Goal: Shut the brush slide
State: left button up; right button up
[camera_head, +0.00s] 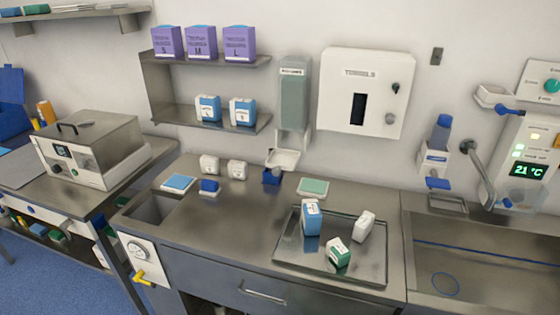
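A tall grey-green wall dispenser (294,95) with a small label too blurred to read hangs above the counter, left of the towel box. A pale tray-like part (283,158) sticks out below it; this may be the brush slide, but I cannot tell for certain. A blue block-like piece (271,177) sits just under that part, near the counter. Neither of my grippers shows in the view.
A steel tray (345,262) holds a blue carton, a white carton and a green-and-white carton. Two white cartons (209,164), a blue pad (179,183) and a green pad (313,187) lie on the counter (230,225). A sink (490,270) is at right; a sterilizer box (90,145) is at left.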

aim_at(279, 159)
jog(key=i+z, duration=0.2)
jog(key=z, duration=0.3)
jog(key=i+j+z, duration=0.15)
jog(key=z, duration=0.35)
